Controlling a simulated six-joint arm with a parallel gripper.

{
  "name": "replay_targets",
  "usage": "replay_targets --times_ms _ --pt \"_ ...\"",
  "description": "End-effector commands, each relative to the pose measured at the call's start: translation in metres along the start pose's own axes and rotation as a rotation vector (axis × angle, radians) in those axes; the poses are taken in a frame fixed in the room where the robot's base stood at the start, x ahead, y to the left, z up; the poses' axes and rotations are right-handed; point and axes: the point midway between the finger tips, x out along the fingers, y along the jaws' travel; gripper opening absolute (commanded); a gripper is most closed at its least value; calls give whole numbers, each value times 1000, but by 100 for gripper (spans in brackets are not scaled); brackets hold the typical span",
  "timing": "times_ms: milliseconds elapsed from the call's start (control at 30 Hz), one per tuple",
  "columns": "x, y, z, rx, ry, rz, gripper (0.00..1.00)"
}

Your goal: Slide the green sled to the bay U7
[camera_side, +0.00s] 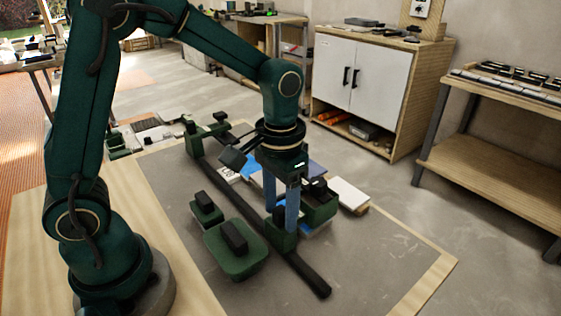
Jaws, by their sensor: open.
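My gripper (281,220) points down over the dark rail with its two blue fingers apart. The fingertips are close to a small green block (284,243) at the near part of the rail; I cannot tell whether they touch it. Other green pieces with black grips stand left of the rail: a small one (207,211) and a larger rounded one (234,257). A green box-like piece (320,211) stands right of the fingers. I cannot tell for certain which piece is the green sled. No U7 marking is readable; a white label (228,174) is partly hidden behind the gripper.
The dark rail (313,279) runs diagonally across the grey board (385,255), with a green bracket (207,131) at its far end. White and blue tiles (348,194) lie behind the gripper. The board's right and front areas are clear. A white cabinet (360,75) stands behind.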

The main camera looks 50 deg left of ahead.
Motion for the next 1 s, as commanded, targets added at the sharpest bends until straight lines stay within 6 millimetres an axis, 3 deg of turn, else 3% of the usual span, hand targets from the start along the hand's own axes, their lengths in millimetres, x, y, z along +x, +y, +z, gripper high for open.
replay_targets --times_ms 700,1000 --pt "-64 0 -1 0 4 0 55" --pt "-69 0 0 0 1 0 55"
